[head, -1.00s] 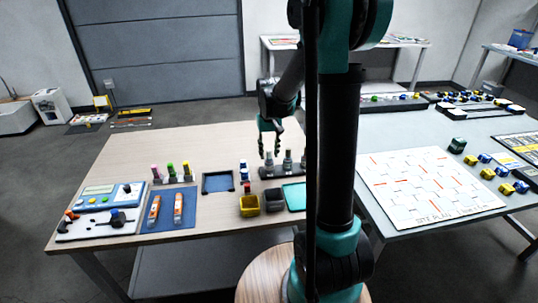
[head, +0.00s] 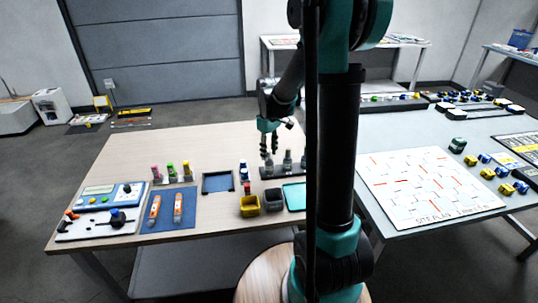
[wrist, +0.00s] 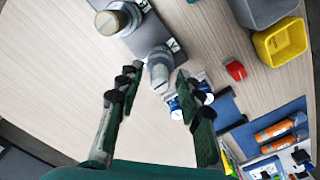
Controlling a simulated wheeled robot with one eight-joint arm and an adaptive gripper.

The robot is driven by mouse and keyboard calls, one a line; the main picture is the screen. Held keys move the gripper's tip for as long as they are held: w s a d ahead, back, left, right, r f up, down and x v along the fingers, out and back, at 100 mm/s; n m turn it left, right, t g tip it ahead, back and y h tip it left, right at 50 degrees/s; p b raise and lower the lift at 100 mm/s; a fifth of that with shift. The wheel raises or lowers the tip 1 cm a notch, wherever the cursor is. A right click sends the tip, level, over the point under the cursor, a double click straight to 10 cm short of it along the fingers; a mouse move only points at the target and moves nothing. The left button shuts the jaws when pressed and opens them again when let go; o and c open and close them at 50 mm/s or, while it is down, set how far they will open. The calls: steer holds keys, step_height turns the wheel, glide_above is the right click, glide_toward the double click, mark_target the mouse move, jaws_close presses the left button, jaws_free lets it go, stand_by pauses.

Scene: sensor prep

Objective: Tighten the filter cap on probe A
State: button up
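A dark grey rack (head: 271,174) near the back right of the wooden table holds several upright grey-capped probes. My gripper (head: 269,151) points down over the leftmost probe (head: 269,164). In the wrist view, my gripper (wrist: 158,76) is open, with one dark finger on each side of the probe's rounded grey cap (wrist: 160,67). I see no clear contact between fingers and cap. A second probe (wrist: 113,20) stands beside it in the rack, with a small label by its base.
A yellow bin (head: 249,211), a dark grey bin (head: 274,206) and a teal tray (head: 294,205) stand in front of the rack. A small red piece (wrist: 236,70) lies near the bins. The table behind is clear.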

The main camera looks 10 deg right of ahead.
steer(key=c, duration=0.7)
steer(key=shift+c, duration=0.2)
steer(key=shift+m, duration=0.3)
steer(key=m, duration=0.3)
steer(key=shift+m, duration=0.4)
steer(key=m, duration=1.2)
steer(key=shift+m, duration=0.4)
